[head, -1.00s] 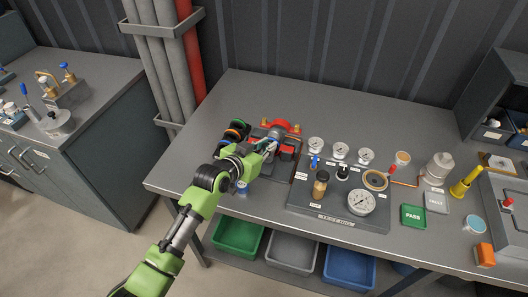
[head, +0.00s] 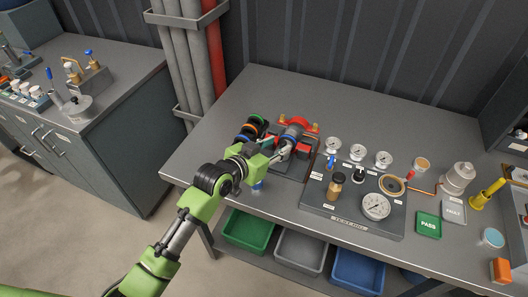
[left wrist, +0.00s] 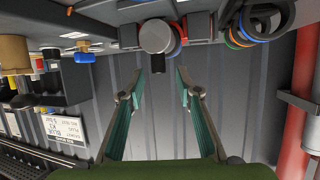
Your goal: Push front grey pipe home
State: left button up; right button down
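A small pump unit with red parts (head: 299,123) and a dark base sits on the bench. A grey pipe (head: 291,133) lies on it, partly hidden by my left gripper (head: 284,149), which is at its near side. In the left wrist view a round grey pipe end (left wrist: 156,36) shows beyond the fingertips, between their lines. I cannot tell whether a finger touches it. The two teal-padded fingers (left wrist: 161,85) stand apart with nothing between them. My right gripper is in neither view.
Black rings with coloured bands (head: 252,129) lie left of the pump. A gauge panel (head: 350,213) stands close on its right. Bins, including a green one (head: 248,229), sit below the bench. Vertical pipes (head: 192,60) run up the wall. The bench behind the pump is clear.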

pick_arm(q)
jog(key=v, duration=0.7)
jog(key=shift+s+a, duration=0.1)
jog(key=shift+s, duration=0.05)
jog(key=s+a+f+n+g+y, duration=0.25)
jog(key=s+a+f, duration=0.2)
jog(key=s, duration=0.55)
jog(key=s+a+f+n+g+y, duration=0.1)
jog(key=s+a+f+g+y, duration=0.2)
jog(key=s+a, duration=0.45)
jog(key=s+a+f+n+g+y, duration=0.15)
jog(key=s+a+f, duration=0.3)
jog(key=s, duration=0.65)
jog(key=s+f+g+b, duration=0.2)
jog(key=s+f, duration=0.1)
jog(key=f, duration=2.8)
jog(key=s+a+f+g+b, duration=0.1)
jog(key=s+a+f+b, duration=0.1)
jog(key=s+f, duration=1.4)
jog(key=shift+s+a+m, duration=0.15)
jog(key=shift+s+m, duration=0.1)
jog(key=shift+m, duration=0.15)
